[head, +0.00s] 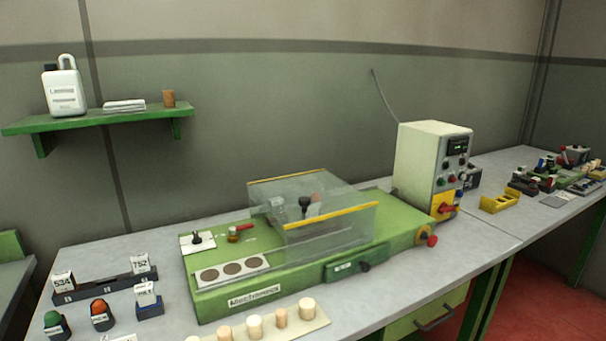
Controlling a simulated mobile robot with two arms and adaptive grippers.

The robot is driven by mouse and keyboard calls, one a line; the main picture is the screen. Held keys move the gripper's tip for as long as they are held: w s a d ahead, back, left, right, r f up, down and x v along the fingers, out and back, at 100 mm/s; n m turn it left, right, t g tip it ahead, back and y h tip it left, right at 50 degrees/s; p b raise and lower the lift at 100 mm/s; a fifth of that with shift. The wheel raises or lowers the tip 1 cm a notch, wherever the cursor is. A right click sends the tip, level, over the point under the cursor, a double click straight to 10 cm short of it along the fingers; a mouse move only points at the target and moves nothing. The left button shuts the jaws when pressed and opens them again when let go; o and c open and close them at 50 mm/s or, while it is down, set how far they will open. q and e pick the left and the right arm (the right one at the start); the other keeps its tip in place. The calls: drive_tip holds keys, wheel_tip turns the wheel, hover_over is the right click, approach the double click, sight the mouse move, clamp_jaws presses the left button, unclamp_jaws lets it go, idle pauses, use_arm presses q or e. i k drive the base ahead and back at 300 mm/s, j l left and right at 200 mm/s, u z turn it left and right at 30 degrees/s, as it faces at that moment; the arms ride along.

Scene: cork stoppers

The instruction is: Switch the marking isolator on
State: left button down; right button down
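A cream control cabinet (431,166) stands at the back right of the green machine. Low on its front is a yellow plate (437,200) with a red rotary handle (447,209), which looks like an isolator switch. The handle appears to lie roughly sideways; its markings are too small to read. Above it are a dark display (457,146) and several small buttons. Another red knob (432,240) on a yellow base sits at the machine's right end. Neither of my grippers is in view.
The green machine (215,297) has a clear guard (345,229) with yellow edges. Pale stoppers stand on a strip (316,323) in front. A yellow holder (500,203) lies right of the cabinet. The grey bench (474,240) is clear in front of the cabinet.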

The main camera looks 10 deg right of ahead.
sight(444, 208)
drive_tip(key=i+l, duration=0.1)
drive_tip(key=l, duration=0.9)
drive_tip(key=i+l, duration=0.15)
drive_tip(key=l, duration=0.35)
drive_tip(key=i+l, duration=0.1)
drive_tip(key=l, duration=0.9)
drive_tip(key=i, duration=0.1)
